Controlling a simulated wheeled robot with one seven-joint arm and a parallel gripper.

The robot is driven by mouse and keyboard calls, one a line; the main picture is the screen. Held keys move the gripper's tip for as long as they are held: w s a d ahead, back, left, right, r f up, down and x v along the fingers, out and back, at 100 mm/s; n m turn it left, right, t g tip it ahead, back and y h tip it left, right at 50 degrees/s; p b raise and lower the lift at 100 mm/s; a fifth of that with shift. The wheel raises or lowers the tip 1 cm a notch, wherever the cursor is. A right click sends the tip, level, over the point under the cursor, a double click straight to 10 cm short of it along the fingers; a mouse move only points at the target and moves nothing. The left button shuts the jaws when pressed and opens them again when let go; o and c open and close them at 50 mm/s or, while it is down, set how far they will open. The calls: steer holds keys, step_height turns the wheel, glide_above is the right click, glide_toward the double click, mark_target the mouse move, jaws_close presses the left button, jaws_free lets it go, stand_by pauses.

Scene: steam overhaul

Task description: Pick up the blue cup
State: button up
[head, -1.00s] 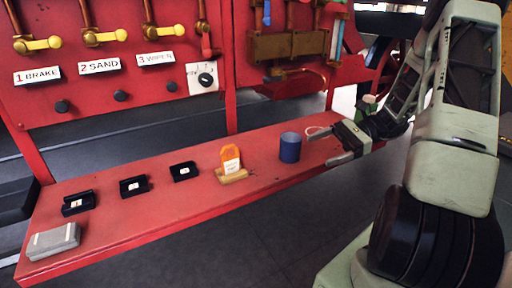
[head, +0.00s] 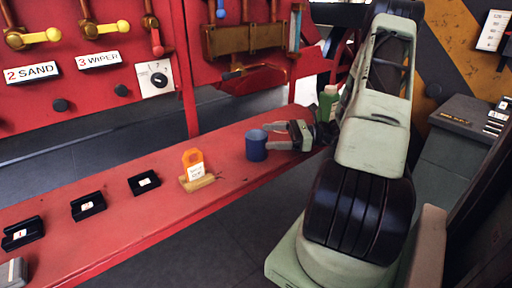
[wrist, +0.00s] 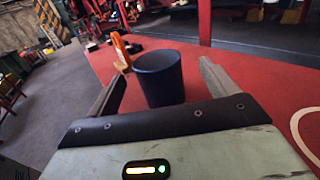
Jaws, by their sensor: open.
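The blue cup (head: 256,145) stands upright on the red bench (head: 225,205), right of the orange tag. My gripper (head: 273,136) is open just to the right of the cup, with its fingers pointing left toward it. In the wrist view the cup (wrist: 158,78) stands between the two spread fingers of my gripper (wrist: 160,88), nearer the left finger. I cannot tell whether either finger touches it. The cup's base is partly hidden behind the gripper body.
An orange tag (head: 193,158) in a wooden stand is left of the cup. Several black holders, one here (head: 144,183), line the bench further left. A green bottle (head: 328,103) stands behind my gripper. A red lever panel (head: 90,90) rises behind the bench.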

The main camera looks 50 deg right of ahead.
mark_target(246, 136)
steer(key=shift+p+x, duration=0.4)
steer(key=shift+x, duration=3.15)
steer(key=shift+s+a+r, duration=0.1)
steer(key=shift+s+a, duration=0.05)
steer(key=c, duration=1.1)
